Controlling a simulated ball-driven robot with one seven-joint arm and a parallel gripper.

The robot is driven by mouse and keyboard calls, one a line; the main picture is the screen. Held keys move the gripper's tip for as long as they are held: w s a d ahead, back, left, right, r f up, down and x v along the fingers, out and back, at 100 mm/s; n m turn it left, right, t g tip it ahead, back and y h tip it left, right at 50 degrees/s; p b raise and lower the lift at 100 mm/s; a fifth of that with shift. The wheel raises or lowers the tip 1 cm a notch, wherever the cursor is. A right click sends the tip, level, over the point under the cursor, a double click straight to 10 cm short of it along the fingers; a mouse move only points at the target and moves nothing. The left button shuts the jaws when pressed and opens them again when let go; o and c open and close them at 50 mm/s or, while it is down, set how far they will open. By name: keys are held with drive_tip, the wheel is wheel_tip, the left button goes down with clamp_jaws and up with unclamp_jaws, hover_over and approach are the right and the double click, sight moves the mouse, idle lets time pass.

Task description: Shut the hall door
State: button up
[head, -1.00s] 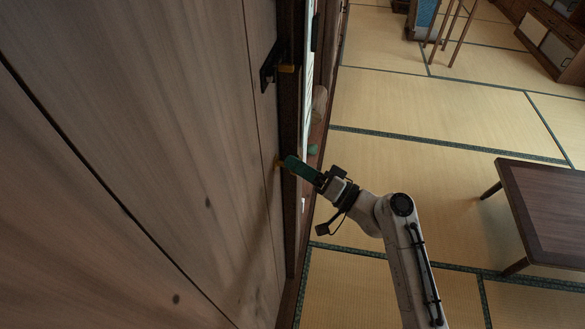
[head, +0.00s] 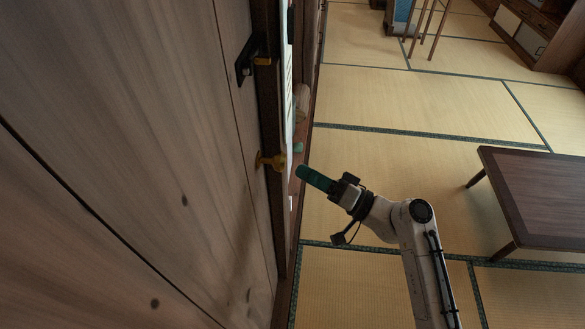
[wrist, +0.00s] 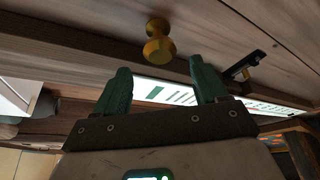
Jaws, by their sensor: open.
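The hall door (head: 130,130) is a broad wooden panel that fills the left of the head view. Its yellow knob (head: 272,161) sits near the door's right edge, and the knob also shows in the wrist view (wrist: 158,42). My gripper (head: 304,173) has green fingers and is to the right of the knob, apart from it. In the wrist view my gripper (wrist: 160,82) is open, with nothing between its fingers, and the knob lies beyond the fingertips. A black latch with a yellow tip (head: 250,62) is on the door edge above the knob.
A low dark table (head: 535,200) stands on the tatami at the right. A wooden stand (head: 428,25) and a cabinet (head: 530,35) are at the back. The tatami floor (head: 400,150) between the door and the table is clear.

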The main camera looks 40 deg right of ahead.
drive_tip(key=b+v, duration=0.1)
drive_tip(key=v, duration=0.4)
idle(0.5)
drive_tip(key=s+a+f+n+g+h, duration=0.1)
drive_tip(key=s+a+f+n+g, duration=0.2)
drive_tip(key=s+a+f+g, duration=0.25)
drive_tip(key=s+a+f+n+g, duration=0.2)
drive_tip(key=a+f+g, duration=0.2)
drive_tip(key=f+g, duration=0.3)
drive_tip(key=s+d+f+g+h, duration=0.2)
drive_tip(key=s+d+g+h, duration=0.3)
drive_tip(key=s+h, duration=0.3)
drive_tip(key=s, duration=0.3)
drive_tip(key=shift+s+f+n+p, duration=0.25)
drive_tip(key=shift+f+n+p, duration=0.1)
drive_tip(key=shift+n, duration=0.05)
